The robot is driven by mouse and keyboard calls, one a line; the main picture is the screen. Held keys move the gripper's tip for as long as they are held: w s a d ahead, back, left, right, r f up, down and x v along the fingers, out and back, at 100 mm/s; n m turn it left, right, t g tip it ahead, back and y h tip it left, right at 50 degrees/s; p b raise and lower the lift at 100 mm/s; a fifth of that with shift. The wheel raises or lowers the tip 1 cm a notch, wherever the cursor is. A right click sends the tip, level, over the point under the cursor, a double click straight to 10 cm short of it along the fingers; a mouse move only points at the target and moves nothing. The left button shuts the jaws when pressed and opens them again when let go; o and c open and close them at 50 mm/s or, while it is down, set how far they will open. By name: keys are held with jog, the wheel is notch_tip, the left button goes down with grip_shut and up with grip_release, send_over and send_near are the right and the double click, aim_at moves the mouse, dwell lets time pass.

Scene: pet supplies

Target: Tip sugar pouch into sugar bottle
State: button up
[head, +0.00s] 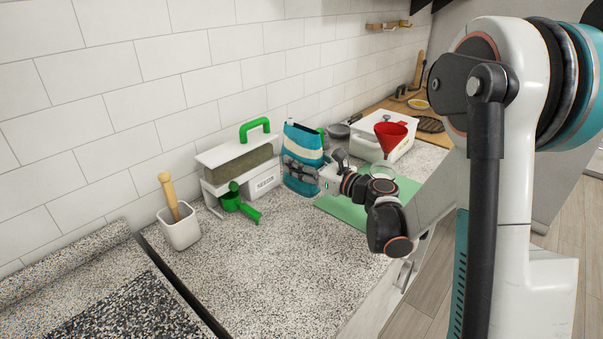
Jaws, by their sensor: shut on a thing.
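A teal pouch with white bands (304,138) stands upright near the back wall, by the left edge of the green mat. My gripper (303,170) is shut on its front, lower part. The fingers cover some of that part, and I cannot tell whether the pouch's base touches the counter. A red funnel (391,138) sits to the right, above a clear glass bottle (382,170) on the mat. My wrist hides the lower part of the bottle.
A white "SEEDS" box (262,183) with a green-handled bin (238,160) and a green scoop (238,204) stands left of the pouch. A white pot (180,232) is further left. A white lidded container (384,128) stands behind the funnel. The front counter is clear.

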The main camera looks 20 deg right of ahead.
aim_at(300, 127)
notch_tip(300, 127, up, 10)
jog(key=p, duration=0.3)
jog(key=shift+r, duration=0.2)
jog(key=shift+w+a+h, duration=0.1)
jog(key=shift+w+h, duration=0.1)
jog(key=shift+h, duration=0.1)
jog(key=w+f+m+t+h, duration=0.2)
jog(key=f+h, duration=0.1)
jog(key=shift+a+f+m, duration=0.15)
jog(key=shift+a+m, duration=0.05)
jog(key=shift+m, duration=0.1)
jog(key=f+m+h, duration=0.2)
jog(key=h, duration=0.1)
jog(key=f+m+t+h, duration=0.1)
jog(key=f+h, duration=0.1)
jog(key=shift+w+d, duration=0.1)
jog(key=shift+d, duration=0.25)
jog(key=shift+s+d+f+m+h, duration=0.25)
jog(key=shift+f+m+h, duration=0.15)
jog(key=shift+m+h, duration=0.15)
jog(key=shift+a, duration=0.1)
